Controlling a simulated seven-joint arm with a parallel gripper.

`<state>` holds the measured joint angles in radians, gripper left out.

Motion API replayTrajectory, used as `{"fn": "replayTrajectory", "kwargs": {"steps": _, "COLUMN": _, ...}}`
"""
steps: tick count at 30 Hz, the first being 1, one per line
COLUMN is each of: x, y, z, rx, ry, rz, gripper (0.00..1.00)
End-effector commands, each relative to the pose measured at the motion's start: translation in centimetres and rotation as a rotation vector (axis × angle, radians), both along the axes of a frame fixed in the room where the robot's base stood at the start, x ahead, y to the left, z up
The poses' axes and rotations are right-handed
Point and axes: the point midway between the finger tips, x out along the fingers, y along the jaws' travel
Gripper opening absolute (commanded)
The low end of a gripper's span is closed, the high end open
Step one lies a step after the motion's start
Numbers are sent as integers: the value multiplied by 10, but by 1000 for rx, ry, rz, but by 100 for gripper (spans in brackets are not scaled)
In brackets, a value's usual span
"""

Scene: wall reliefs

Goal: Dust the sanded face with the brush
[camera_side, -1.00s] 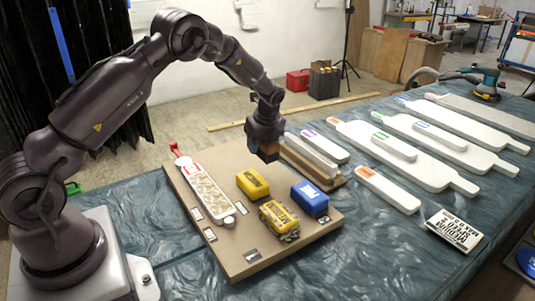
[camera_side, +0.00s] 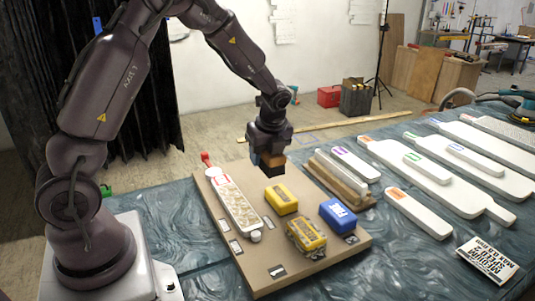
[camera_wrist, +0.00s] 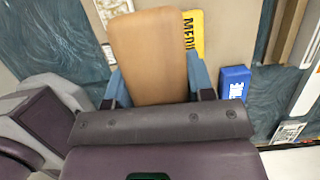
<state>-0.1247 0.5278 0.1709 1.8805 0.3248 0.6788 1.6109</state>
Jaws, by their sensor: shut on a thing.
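My gripper (camera_side: 270,155) is shut on the brush, with a wooden body and dark bristles (camera_side: 272,173) below in the side view. In the wrist view the brush's tan wooden body (camera_wrist: 150,50) sits between the blue fingers of my gripper (camera_wrist: 157,80). The pale panel with a rough, mottled tan face (camera_side: 236,207) lies on the brown board, left of and below the brush in the side view. The brush is held above the board's far part, apart from the panel. A strip of mottled panel (camera_wrist: 112,10) shows at the wrist view's top left.
Two yellow blocks (camera_side: 281,198) (camera_side: 306,236) and a blue block (camera_side: 338,216) stand on the brown board (camera_side: 225,262). A red clamp (camera_side: 206,160) is at the panel's far end. White paddle-shaped pieces (camera_side: 430,172) lie on the table at right.

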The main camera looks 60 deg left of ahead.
Motion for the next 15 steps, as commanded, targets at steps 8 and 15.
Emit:
{"fn": "replayTrajectory", "kwargs": {"steps": 8, "x": 3, "y": -7, "z": 2, "rx": 0, "ry": -4, "rz": -18, "gripper": 30}}
{"fn": "replayTrajectory", "kwargs": {"steps": 15, "x": -41, "y": -51, "z": -16, "rx": 5, "ry": 37, "rz": -86, "gripper": 30}}
